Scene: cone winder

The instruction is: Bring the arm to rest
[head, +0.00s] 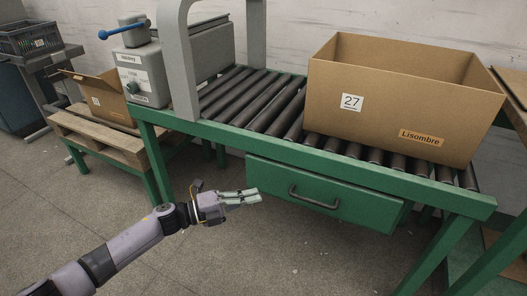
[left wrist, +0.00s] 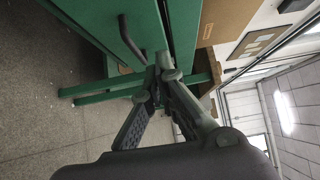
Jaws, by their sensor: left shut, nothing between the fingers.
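My left gripper (head: 252,196) is in front of the green roller table, in the air below the table's edge and to the left of the drawer handle. Its fingers are shut with nothing between them. The left wrist view shows the same fingers (left wrist: 157,75) meeting at the tips, with the green drawer and its dark handle beyond. My left arm (head: 120,246) reaches in from the lower left of the head view. My right gripper is in neither view.
The roller table (head: 225,135) has a shut green drawer (head: 330,196). An open cardboard box (head: 390,115) labelled 27 stands on the rollers. A smaller box (head: 103,98) sits on a wooden pallet (head: 95,138) at left. The floor (head: 240,262) in front is clear.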

